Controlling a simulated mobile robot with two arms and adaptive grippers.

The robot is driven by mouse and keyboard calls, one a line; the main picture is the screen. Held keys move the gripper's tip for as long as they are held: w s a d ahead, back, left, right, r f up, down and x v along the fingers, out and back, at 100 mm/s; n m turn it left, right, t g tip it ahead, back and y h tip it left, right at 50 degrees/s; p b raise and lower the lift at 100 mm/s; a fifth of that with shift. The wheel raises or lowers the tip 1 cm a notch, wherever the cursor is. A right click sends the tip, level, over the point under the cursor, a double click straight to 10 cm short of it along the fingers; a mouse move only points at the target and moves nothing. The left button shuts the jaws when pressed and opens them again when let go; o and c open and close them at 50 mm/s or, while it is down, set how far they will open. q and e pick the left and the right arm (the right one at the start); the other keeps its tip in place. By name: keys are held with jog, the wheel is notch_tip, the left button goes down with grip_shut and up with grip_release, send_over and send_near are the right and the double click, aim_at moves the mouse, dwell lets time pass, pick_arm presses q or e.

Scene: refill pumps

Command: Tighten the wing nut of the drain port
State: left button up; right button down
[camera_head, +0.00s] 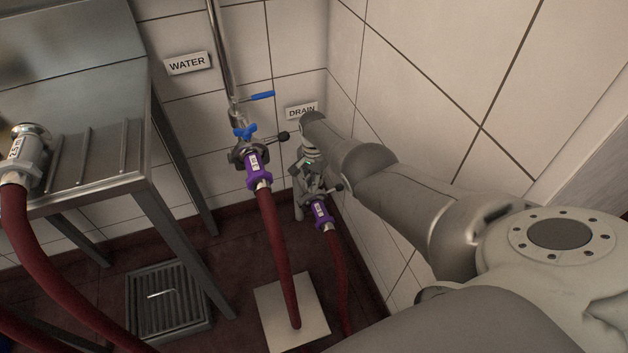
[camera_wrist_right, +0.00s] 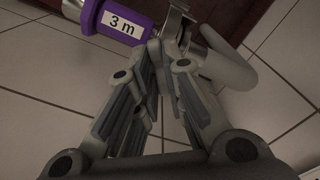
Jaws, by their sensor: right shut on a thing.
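The drain port is low in the corner under the DRAIN sign (camera_head: 302,111). A hose fitting with a purple collar (camera_head: 320,212) is joined there, and a red hose (camera_head: 337,270) hangs from it. My right gripper (camera_head: 308,172) reaches down to the port, its fingers closed at the clamp. In the wrist view, the right fingertips (camera_wrist_right: 168,50) meet at a small metal part (camera_wrist_right: 177,20) beside the purple collar (camera_wrist_right: 122,22) marked "3 m". This part seems to be the wing nut, mostly hidden by the fingers. My left gripper is not in view.
Left of the drain is the WATER connection with a purple collar (camera_head: 257,168), a blue wing-shaped part (camera_head: 245,132) and a red hose (camera_head: 281,250). A steel table (camera_head: 70,140) stands left. The tiled wall is close to my right arm. A floor grate (camera_head: 168,300) lies below.

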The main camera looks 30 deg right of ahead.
jog(key=m, duration=0.5)
dwell(0.5)
jog(key=c, duration=1.5)
grip_release()
